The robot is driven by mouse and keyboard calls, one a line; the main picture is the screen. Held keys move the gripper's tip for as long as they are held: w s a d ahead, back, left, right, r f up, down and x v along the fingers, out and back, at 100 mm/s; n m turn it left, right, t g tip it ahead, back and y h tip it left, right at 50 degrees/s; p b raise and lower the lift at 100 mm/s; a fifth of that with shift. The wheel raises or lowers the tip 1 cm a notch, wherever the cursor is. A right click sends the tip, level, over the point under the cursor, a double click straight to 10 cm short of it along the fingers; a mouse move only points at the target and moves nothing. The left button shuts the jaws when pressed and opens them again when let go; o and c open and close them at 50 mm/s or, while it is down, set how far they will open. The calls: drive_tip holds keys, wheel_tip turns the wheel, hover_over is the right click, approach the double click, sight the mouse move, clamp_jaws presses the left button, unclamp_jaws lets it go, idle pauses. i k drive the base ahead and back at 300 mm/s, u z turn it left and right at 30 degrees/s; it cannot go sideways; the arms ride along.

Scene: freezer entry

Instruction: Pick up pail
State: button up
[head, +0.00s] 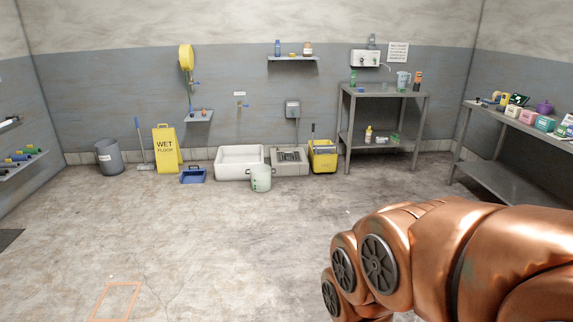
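A pale greenish-white pail (261,179) stands upright on the concrete floor near the back wall, in front of a white basin and a grey floor unit. Its front has small dark green marks. My copper-coloured arm fills the lower right of the head view, far from the pail. My gripper is not in the picture, so its state is hidden.
Behind the pail are a white basin (239,162), a grey floor unit (289,161) and a yellow mop bucket (323,157). A blue tray (193,174), yellow wet-floor sign (166,150) and grey bin (109,157) stand left. Metal tables (385,93) stand right. The middle floor is clear.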

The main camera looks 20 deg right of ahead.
sight(261, 178)
drive_tip(key=u, duration=0.2)
drive_tip(key=i, duration=1.15)
drive_tip(key=u, duration=0.35)
drive_tip(key=i, duration=4.05)
drive_tip(key=z, duration=0.75)
drive_tip(key=i, duration=1.75)
drive_tip(key=z, duration=1)
drive_tip(key=i, duration=0.95)
drive_tip(key=z, duration=0.25)
